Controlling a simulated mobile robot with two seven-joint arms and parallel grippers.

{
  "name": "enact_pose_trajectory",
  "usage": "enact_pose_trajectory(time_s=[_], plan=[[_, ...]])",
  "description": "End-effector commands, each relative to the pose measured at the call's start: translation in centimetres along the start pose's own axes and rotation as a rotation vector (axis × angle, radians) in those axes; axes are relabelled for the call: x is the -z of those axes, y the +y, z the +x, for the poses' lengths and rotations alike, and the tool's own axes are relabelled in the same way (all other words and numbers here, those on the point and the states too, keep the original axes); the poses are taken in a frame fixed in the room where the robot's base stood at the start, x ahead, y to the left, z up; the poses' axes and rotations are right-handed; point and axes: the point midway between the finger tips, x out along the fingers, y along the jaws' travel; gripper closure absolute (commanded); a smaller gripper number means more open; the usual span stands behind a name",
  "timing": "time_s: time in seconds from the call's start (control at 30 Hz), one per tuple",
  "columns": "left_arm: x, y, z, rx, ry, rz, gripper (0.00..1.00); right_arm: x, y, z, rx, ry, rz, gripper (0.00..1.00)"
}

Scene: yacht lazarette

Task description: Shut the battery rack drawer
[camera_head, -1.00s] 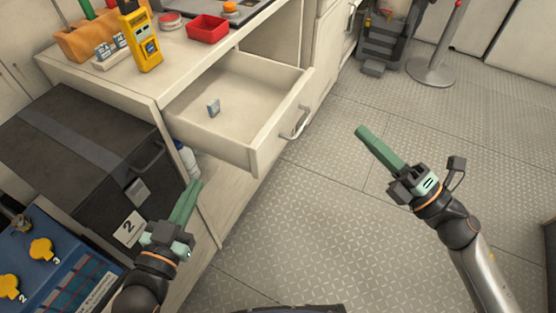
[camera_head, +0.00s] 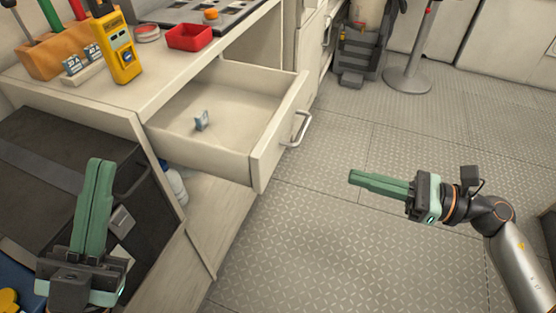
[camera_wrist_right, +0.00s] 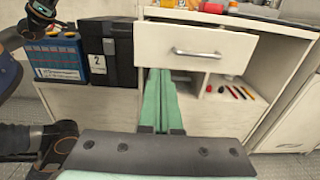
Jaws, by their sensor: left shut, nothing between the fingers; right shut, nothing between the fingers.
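The drawer (camera_head: 268,150) is pulled open from the white cabinet in the head view, with a metal handle (camera_head: 300,128) on its front. A small grey-blue item (camera_head: 201,121) lies inside it. The drawer front (camera_wrist_right: 165,45) also shows in the right wrist view with its handle facing the camera. My right gripper (camera_head: 352,177) is shut and empty, to the right of the drawer front and apart from it. In the right wrist view its green fingers (camera_wrist_right: 158,80) overlap the picture area just below the drawer front. My left gripper (camera_head: 95,162) is shut and empty, left of the drawer, in front of the black case.
The counter carries a yellow meter (camera_head: 118,48), a red tray (camera_head: 189,37) and a tool block (camera_head: 58,45). A black case (camera_head: 40,150) stands left of the drawer. A post base (camera_head: 407,80) stands farther back. The floor right of the drawer is clear.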

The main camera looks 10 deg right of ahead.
Motion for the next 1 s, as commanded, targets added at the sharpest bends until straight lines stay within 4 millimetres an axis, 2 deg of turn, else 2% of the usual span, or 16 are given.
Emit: enact_pose_trajectory(time_s=[0.17,0.7,0.83,1.0], plan=[[0.1,0.0,0.0,-0.001,0.005,0.001,1.0,-0.1,0.1,1.6,-0.006,0.003,-0.01,1.0],[0.4,-0.2,0.4,0.0,0.003,0.007,1.0,-0.2,0.1,11.5,-0.003,-0.003,-0.005,1.0],[0.4,-0.2,0.4,-0.001,0.003,0.009,1.0,-0.1,0.0,13.0,-0.002,-0.001,-0.003,1.0],[0.4,-0.2,0.4,-0.001,0.003,0.01,1.0,-0.1,0.1,13.8,-0.002,0.001,-0.005,1.0]])
